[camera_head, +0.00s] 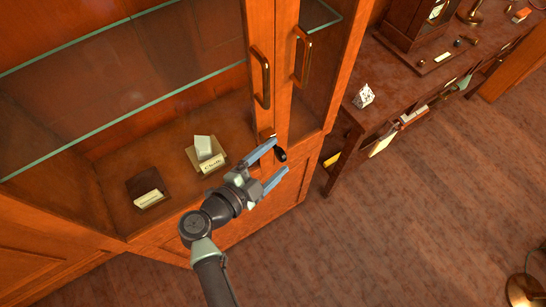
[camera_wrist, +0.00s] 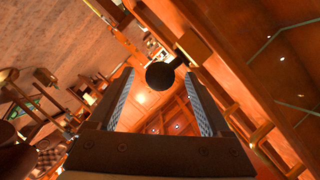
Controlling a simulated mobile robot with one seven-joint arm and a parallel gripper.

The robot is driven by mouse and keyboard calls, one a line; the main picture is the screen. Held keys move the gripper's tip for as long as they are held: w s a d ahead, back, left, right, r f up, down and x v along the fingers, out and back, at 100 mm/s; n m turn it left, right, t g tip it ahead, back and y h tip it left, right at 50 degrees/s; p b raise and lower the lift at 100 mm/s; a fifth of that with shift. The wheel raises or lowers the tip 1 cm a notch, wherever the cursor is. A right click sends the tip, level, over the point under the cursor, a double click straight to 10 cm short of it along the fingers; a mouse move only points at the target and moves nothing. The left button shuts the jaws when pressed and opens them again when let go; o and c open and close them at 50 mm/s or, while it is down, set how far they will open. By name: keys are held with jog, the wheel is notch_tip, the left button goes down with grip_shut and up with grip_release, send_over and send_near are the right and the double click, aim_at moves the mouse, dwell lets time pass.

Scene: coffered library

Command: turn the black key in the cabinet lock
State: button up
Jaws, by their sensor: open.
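The black key (camera_head: 281,155) stands in the cabinet lock low on the door frame, its round head pointing outward. In the wrist view the black key (camera_wrist: 160,76) shows its round head and a short shaft running up to the brass lock (camera_wrist: 194,48). My gripper (camera_head: 280,157) is open, and its two blue-grey fingers lie on either side of the key head near their tips. In the wrist view my gripper (camera_wrist: 159,78) frames the head with a gap on both sides. Touch with the key is not visible.
The cabinet has two brass handles (camera_head: 260,77) above the lock and a glass shelf (camera_head: 130,113). Boxes with cards (camera_head: 207,158) stand on its lower board. A wooden desk (camera_head: 410,60) with a clock is at the right.

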jog(key=shift+c, duration=0.4)
grip_shut()
jog(key=shift+f+b, duration=0.2)
jog(key=shift+b, duration=0.5)
